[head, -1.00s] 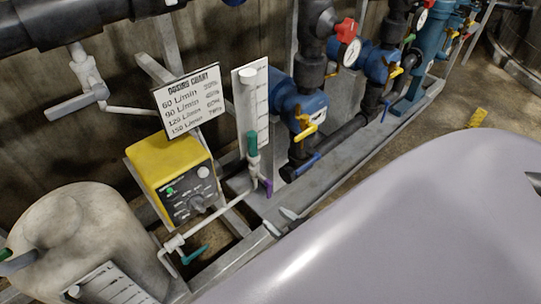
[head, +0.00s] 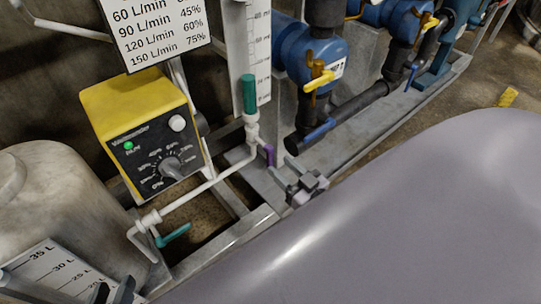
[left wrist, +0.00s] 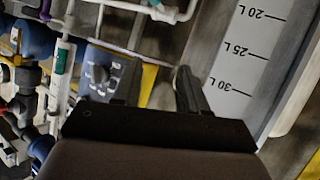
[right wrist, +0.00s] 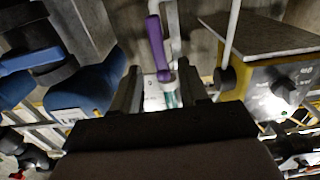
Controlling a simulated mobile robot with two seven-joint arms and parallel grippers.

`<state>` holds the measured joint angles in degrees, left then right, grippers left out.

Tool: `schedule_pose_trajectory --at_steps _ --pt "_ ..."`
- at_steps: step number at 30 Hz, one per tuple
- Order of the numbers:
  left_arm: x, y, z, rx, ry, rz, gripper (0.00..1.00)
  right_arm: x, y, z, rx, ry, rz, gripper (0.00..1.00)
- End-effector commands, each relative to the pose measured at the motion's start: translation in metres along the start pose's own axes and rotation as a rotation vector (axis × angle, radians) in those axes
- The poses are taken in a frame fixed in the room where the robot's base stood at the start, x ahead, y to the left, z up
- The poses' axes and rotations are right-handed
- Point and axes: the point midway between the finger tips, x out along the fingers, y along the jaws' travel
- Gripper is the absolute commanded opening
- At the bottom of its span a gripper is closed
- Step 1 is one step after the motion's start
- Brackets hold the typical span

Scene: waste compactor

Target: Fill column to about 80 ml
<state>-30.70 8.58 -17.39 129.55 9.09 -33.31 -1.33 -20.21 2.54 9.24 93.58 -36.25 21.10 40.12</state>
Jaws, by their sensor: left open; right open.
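My right gripper (head: 282,171) is open and empty just right of and below the purple handle. In the right wrist view the purple handle (right wrist: 155,42) shows ahead, between the fingers' lines. My left gripper (head: 111,291) is open and empty before the tank scale.
A yellow dosing pump (head: 135,95) with a dial and green light stands left of the column. A teal valve handle (head: 173,236) is on the low pipe. A pale tank (head: 40,220) with a litre scale is at left. Blue valves and dark pipes are right of the column.

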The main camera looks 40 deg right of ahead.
Motion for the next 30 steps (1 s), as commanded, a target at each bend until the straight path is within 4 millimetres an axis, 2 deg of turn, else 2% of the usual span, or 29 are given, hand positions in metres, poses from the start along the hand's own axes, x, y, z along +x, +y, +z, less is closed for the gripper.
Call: schedule_pose_trajectory --at_steps 6,12,23,26,27,30 --pt "0.006 0.004 0.002 -0.029 0.012 0.027 0.43 0.033 0.0 0.001 -0.003 0.003 -0.001 0.44" --pt "0.009 0.008 0.002 -0.049 0.017 0.045 0.43 0.053 0.0 0.0 -0.002 0.001 0.001 0.44" --pt "0.009 0.009 0.002 -0.056 0.017 0.05 0.43 0.057 0.0 -0.001 -0.001 0.0 0.001 0.44" --pt "0.009 0.009 0.002 -0.056 0.017 0.05 0.43 0.057 0.0 -0.001 -0.001 -0.001 0.001 0.14" --pt "0.009 0.009 0.002 -0.056 0.017 0.05 0.43 0.057 0.0 0.0 -0.001 -0.001 0.001 0.01" --pt "0.009 0.009 0.002 -0.055 0.017 0.05 0.43 0.057 0.0 0.0 -0.001 -0.001 0.001 0.0"
